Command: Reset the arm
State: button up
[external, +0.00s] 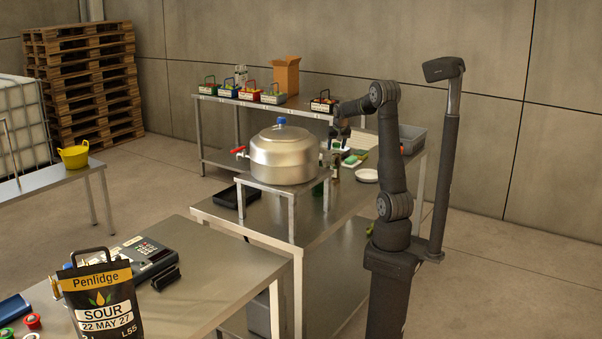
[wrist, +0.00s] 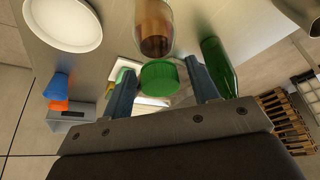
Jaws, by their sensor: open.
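My gripper (external: 340,128) hangs over the steel table (external: 250,223), just right of the steel pot (external: 284,157), at the end of my bent arm. In the wrist view my gripper (wrist: 160,85) is open, its two blue-grey fingers apart. A round green lid (wrist: 160,76) shows between the fingers in the picture; I cannot tell its distance from them. A brown glass jar (wrist: 154,27) is beyond the lid. A green bottle (wrist: 218,66) is close to the right finger.
A white dish (wrist: 64,22) and a grey tub (external: 412,138) are on the table. The pot stands on a raised metal stand (external: 266,187), with a red tap. Several labelled carriers (external: 273,95) and a cardboard box (external: 287,75) line the back bench.

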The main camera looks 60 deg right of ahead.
jog(key=v, duration=1.1)
jog(key=x, duration=1.1)
jog(key=shift+f, duration=0.25)
jog(key=r, duration=0.3)
jog(key=s+r, duration=0.1)
jog(key=r, duration=0.1)
jog(key=shift+d, duration=0.25)
jog(key=s+d+r, duration=0.4)
jog(key=s+r, duration=0.2)
jog(key=s, duration=0.3)
jog(key=w+a+r+n+y, duration=0.1)
jog(key=w+a+r+n, duration=0.1)
jog(key=w+a+r, duration=0.35)
jog(key=w+a+r+n, duration=0.1)
jog(key=w+a+r, duration=0.1)
jog(key=w+a, duration=0.6)
jog(key=w+a+r+n, duration=0.2)
jog(key=w+a+r, duration=0.1)
jog(key=w+a, duration=0.3)
jog(key=w+a+r+n+t+y, duration=0.1)
jog(key=w+a+r+n, duration=0.1)
jog(key=w+a, duration=0.5)
jog(key=shift+a+r, duration=0.7)
jog(key=shift+a, duration=1.4)
jog(key=shift+o, duration=0.3)
